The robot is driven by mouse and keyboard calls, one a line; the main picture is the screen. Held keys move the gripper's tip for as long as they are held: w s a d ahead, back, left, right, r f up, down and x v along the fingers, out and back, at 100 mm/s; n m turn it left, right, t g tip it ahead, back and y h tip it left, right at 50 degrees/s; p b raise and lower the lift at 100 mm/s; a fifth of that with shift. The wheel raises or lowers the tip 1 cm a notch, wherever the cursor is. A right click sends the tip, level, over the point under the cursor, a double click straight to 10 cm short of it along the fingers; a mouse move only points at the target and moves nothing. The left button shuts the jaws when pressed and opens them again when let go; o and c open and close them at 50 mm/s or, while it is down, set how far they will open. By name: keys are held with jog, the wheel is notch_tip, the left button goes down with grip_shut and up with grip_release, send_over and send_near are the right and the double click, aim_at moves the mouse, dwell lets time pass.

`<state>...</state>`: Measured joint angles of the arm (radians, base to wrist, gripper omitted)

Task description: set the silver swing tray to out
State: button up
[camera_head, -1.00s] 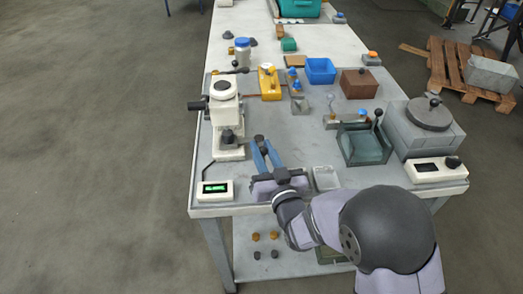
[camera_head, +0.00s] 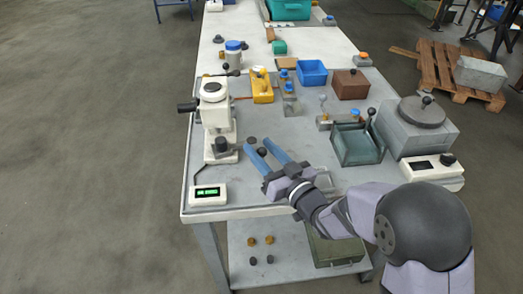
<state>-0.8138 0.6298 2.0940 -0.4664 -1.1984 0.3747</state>
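A small silver tray (camera_head: 323,182) lies on the bench just right of my gripper, mostly hidden behind it; I cannot tell how it is mounted or whether it is swung out. My gripper (camera_head: 260,147) has two blue fingers, spread apart and pointing up and left over the bench. A black ball knob (camera_head: 262,153) shows between the fingers, with no clear contact. I cannot tell what the knob belongs to.
A white press-like machine (camera_head: 215,115) stands left of my fingers, with a green-lit display box (camera_head: 207,194) in front. A teal open-topped box (camera_head: 358,147) and a grey furnace-like block (camera_head: 415,125) stand to the right. A dark disc (camera_head: 252,141) lies beyond the fingertips.

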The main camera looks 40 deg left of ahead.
jog(key=shift+d+f, duration=0.1)
jog(key=shift+f, duration=0.05)
jog(key=shift+s+d, duration=0.2)
jog(key=shift+d, duration=0.35)
jog(key=shift+b+v, duration=0.75)
jog(key=shift+v, duration=2.25)
